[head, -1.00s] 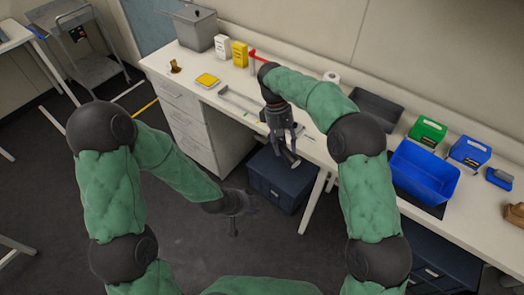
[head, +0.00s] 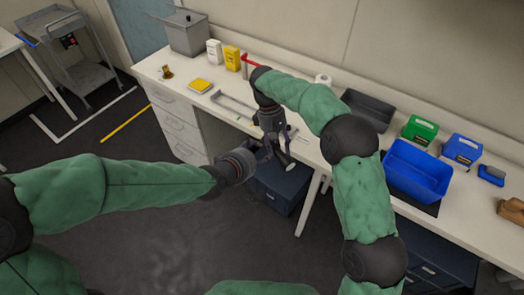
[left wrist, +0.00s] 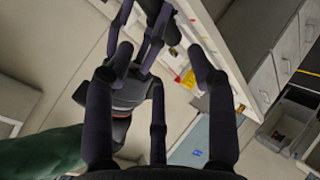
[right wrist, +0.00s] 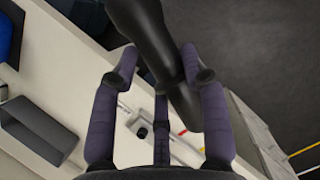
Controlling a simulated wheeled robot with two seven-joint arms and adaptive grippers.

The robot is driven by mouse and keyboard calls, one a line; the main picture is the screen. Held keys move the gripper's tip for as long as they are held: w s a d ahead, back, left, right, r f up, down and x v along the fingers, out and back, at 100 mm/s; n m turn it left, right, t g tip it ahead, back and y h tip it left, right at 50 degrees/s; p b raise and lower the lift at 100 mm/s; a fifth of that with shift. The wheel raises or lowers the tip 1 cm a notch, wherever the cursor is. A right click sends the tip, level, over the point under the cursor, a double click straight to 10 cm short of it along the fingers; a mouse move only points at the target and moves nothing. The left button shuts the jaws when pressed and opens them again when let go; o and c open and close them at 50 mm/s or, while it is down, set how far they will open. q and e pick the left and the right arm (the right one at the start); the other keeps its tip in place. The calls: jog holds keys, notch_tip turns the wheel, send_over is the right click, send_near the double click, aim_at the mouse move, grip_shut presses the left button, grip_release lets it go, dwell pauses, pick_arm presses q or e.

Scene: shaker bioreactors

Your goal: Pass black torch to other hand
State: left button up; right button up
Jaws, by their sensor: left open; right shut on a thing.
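The black torch (head: 289,162) hangs tilted below my right gripper (head: 276,143) in the head view, over the front edge of the bench. In the right wrist view the torch (right wrist: 150,40) runs between the fingers of my right gripper (right wrist: 160,68), which is shut on it. My left gripper (head: 264,152) is close beside the right gripper and the torch, coming from the left. In the left wrist view my left gripper (left wrist: 162,58) has its fingers spread, with the right gripper's fingers just beyond. Whether the left fingers touch the torch cannot be told.
The white bench (head: 225,108) runs behind, with a yellow box (head: 232,58), a grey tray (head: 368,110) and a blue bin (head: 418,170). A dark blue storage box (head: 280,188) stands on the floor under the grippers.

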pick_arm(q)
jog(key=x, duration=1.1)
jog(key=shift+w+d+f, duration=0.15)
jog(key=shift+w+f, duration=0.1)
jog(key=c, duration=0.9)
jog(key=shift+c, duration=0.3)
pick_arm(e)
jog(key=o, duration=1.2)
jog(key=shift+o, duration=0.2)
